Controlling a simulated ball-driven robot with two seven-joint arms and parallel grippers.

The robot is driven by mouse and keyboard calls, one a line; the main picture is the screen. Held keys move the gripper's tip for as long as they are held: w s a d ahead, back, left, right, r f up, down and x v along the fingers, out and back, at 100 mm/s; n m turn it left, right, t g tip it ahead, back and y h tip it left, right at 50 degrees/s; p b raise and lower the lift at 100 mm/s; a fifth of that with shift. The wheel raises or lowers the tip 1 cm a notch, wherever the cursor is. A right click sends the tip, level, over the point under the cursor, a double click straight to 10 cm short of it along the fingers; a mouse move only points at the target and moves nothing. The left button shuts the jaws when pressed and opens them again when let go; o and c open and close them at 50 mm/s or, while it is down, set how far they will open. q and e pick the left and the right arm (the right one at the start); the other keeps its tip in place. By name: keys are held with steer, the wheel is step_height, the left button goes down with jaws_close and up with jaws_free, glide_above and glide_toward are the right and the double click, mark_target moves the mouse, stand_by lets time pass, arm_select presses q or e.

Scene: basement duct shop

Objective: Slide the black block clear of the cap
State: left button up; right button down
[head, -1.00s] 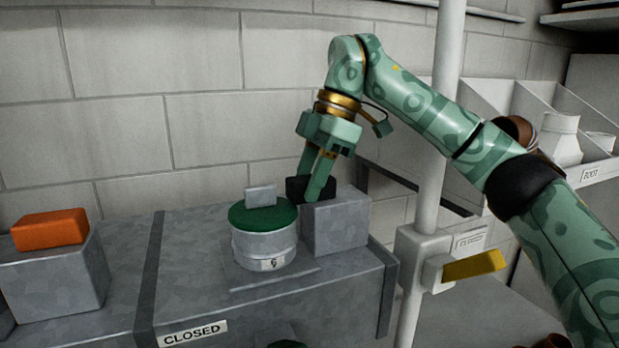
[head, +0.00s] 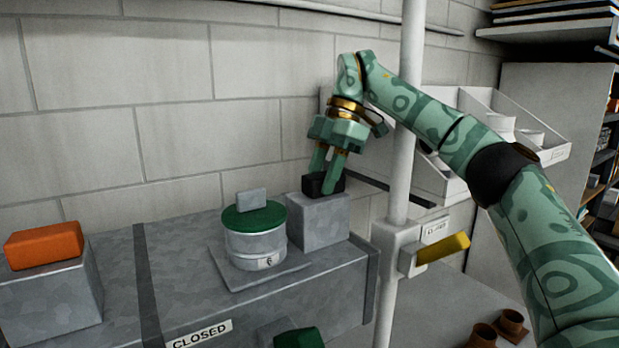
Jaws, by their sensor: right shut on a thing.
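The black block (head: 316,189) is at the top of a grey metal box (head: 320,224), right of the cap. My right gripper (head: 325,184) reaches down from above and is shut on the black block. The dark green cap (head: 262,221) sits on a short round metal collar (head: 256,245) marked 6, with a small grey tab (head: 251,199) standing on it. A gap shows between the block and the cap. Whether the block touches the box top is hard to tell. My left gripper is not in view.
An orange block (head: 44,246) rests on another grey box (head: 52,297) at left. A white post (head: 405,140) with a yellow lever (head: 443,248) stands right of the duct (head: 190,270), labelled CLOSED. A dark green piece (head: 300,339) shows at the bottom edge.

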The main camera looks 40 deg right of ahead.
steer(key=shift+d, duration=0.2)
steer(key=c, duration=0.9)
jaws_free()
steer(key=shift+d, duration=0.3)
steer(key=shift+r, duration=0.1)
step_height(320, 180, up, 2)
steer(key=shift+r, duration=0.2)
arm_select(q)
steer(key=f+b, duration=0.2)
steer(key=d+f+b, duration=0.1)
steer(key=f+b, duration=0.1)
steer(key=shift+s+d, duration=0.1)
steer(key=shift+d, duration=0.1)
arm_select(e)
steer(key=s+a+r, duration=0.2)
steer(key=s+r, duration=0.1)
steer(key=s+a+r, duration=0.3)
steer(key=s+r, duration=0.1)
steer(key=s+a+r, duration=0.3)
steer(key=s, duration=0.1)
steer(key=shift+s+a+r, duration=0.1)
steer(key=shift+a+r, duration=0.05)
steer(key=shift+a, duration=0.1)
